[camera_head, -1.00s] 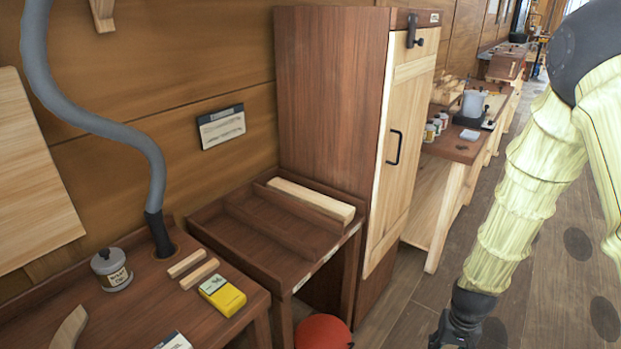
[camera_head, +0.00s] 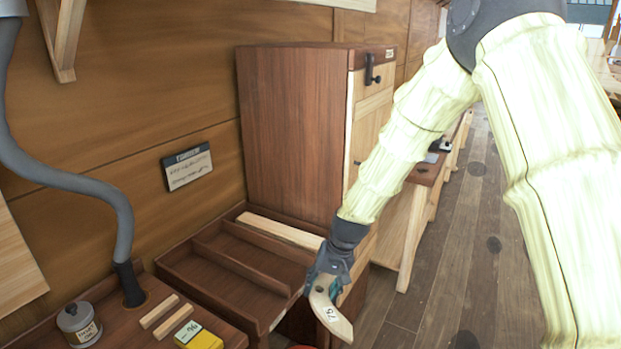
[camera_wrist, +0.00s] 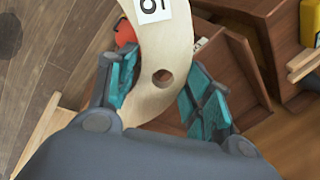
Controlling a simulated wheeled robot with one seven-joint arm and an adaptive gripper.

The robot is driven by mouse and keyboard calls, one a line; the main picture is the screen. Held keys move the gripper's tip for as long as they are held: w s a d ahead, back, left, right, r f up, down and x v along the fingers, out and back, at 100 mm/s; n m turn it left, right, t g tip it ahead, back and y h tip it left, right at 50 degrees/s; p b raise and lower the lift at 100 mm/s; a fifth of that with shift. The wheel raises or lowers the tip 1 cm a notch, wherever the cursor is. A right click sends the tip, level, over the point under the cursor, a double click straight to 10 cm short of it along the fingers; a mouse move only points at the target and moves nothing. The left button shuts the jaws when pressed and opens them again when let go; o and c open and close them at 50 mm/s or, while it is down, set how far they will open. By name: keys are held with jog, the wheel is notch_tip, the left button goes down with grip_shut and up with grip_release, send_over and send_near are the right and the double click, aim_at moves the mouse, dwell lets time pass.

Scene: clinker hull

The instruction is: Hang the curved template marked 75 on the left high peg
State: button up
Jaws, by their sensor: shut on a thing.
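The curved template marked 75 (camera_head: 334,319) is a pale wooden piece with a white label. My gripper (camera_head: 322,284) is shut on its upper end, and the template hangs below the jaws, in front of the tray bench. In the wrist view the template (camera_wrist: 165,38) curves between the teal fingers (camera_wrist: 163,88), with a round hole near the held end and a label partly cut off at the top edge.
A tall brown cabinet (camera_head: 290,130) stands behind the tray bench (camera_head: 200,285). A hose (camera_head: 70,180), a grey tin (camera_head: 78,322) and a yellow box (camera_head: 200,338) are at left. A wooden bracket (camera_head: 62,40) is on the wall. Open floor (camera_head: 480,240) lies right.

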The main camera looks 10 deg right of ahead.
jog(key=w+a+r+m+t+y+p, duration=0.1)
jog(key=w+a+r+t+y+p, duration=0.2)
jog(key=r, duration=1.3)
jog(key=w+a+r+m+t+y+p, duration=0.1)
jog(key=w+a+r+y+p, duration=0.35)
jog(key=r, duration=1.05)
jog(key=w+a+r+m+t+h+p, duration=0.15)
jog(key=w+r, duration=0.35)
jog(key=r, duration=1.1)
jog(key=s+d+r+t+y+p, duration=0.1)
jog(key=s+d+r+y+p, duration=0.1)
jog(key=r, duration=1.4)
jog(key=s+d+r+t+y+p, duration=0.2)
jog(key=s+d+r, duration=0.1)
jog(key=r, duration=1.4)
jog(key=s+d+r+t+y+p, duration=0.1)
jog(key=s+d+r+y+p, duration=0.15)
jog(key=r, duration=1.35)
jog(key=f+x, duration=0.2)
jog(key=x, duration=0.8)
jog(key=shift+w+a+h+p, duration=0.2)
jog(key=shift+w+h+p, duration=0.2)
jog(key=shift+h, duration=0.05)
jog(key=shift+a+f+n, duration=0.1)
jog(key=shift+n, duration=0.15)
